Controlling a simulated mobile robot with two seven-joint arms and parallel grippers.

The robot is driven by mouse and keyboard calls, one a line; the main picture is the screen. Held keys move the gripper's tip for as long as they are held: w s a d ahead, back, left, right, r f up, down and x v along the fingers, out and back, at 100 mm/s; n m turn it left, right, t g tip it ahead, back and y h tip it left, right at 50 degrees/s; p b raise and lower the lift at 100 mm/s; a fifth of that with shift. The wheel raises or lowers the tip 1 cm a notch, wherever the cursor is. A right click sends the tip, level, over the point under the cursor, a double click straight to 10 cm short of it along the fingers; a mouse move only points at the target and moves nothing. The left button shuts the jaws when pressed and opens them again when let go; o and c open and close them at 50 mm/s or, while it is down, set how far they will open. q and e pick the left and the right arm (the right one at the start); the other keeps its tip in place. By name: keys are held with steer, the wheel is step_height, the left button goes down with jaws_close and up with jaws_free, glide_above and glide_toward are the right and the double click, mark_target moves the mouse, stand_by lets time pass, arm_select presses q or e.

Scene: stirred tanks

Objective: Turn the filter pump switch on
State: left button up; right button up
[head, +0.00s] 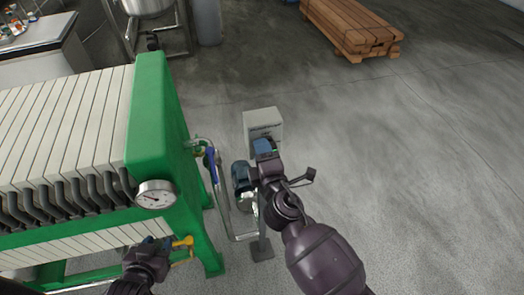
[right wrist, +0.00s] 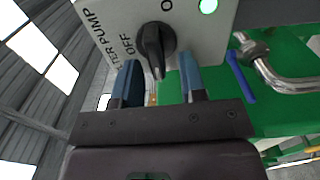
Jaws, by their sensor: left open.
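The box (head: 263,117) stands beyond my right gripper in the head view, which hides the knob. My right gripper (right wrist: 162,78) has its blue fingers apart, one on each side of the knob's lower end; contact cannot be told. It also shows in the head view (head: 265,148). My left gripper (head: 158,243) is open at lower left, beside a yellow handle (head: 183,243).
A green-framed filter press (head: 150,105) with a round gauge (head: 156,194) fills the left. Pipes and a blue-handled valve (head: 211,165) lie between it and the box. A green light (right wrist: 208,5) shows on the box. Stacked timber (head: 350,25) lies far back; the right floor is clear.

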steer(key=shift+s, duration=0.15)
steer(key=b+v, duration=0.1)
steer(key=v, duration=0.9)
steer(key=shift+s+d, duration=0.15)
steer(key=shift+s, duration=0.1)
